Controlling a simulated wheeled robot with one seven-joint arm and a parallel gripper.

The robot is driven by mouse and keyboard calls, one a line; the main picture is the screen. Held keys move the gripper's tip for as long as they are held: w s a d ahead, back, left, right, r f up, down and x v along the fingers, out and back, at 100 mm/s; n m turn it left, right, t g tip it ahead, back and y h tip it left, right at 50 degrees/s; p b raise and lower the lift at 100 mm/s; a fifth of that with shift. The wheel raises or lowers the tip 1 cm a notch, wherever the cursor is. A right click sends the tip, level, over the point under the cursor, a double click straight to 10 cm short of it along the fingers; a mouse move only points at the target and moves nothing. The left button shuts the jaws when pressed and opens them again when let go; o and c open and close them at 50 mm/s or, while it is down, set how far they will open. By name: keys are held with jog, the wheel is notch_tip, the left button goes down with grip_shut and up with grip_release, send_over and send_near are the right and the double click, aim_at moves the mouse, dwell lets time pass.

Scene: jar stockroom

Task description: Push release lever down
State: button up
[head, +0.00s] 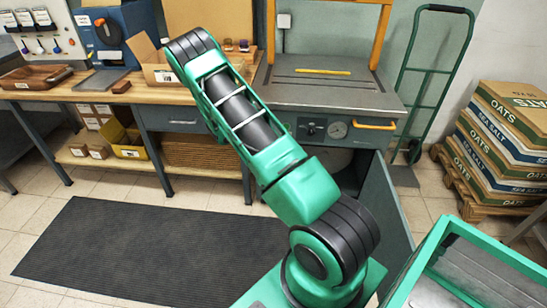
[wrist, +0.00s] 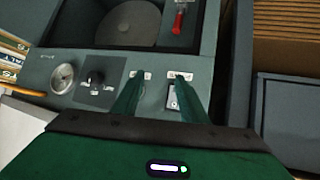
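A small lever with a red handle (wrist: 179,20) is mounted inside the dark open compartment (wrist: 88,35) at the top of the wrist view. I take it to be the release lever; no label on it is readable. My gripper (wrist: 160,77) has its two green fingers apart with nothing between them. Its fingertips are over the grey control panel (wrist: 62,105), just below the lever in the picture; I cannot tell whether they touch the panel. In the head view my own arm hides the gripper, and the lever does not show.
The panel carries a gauge (wrist: 62,78), a knob (wrist: 95,78) and a small switch (wrist: 173,98). In the head view the machine (head: 335,90) has a yellow handle (head: 374,125) and an open door (head: 388,205). A wooden bench (head: 150,93) stands left; a mat (head: 130,255) covers open floor.

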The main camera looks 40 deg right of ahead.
jog(key=w+d+f+n+t+h, duration=0.1)
jog(key=d+f+t, duration=0.25)
jog(key=f, duration=1.45)
jog(key=x, duration=1)
jog(key=shift+w+d+r, duration=0.2)
jog(key=shift+w+d, duration=0.05)
jog(key=shift+w, duration=0.25)
jog(key=shift+t, duration=0.25)
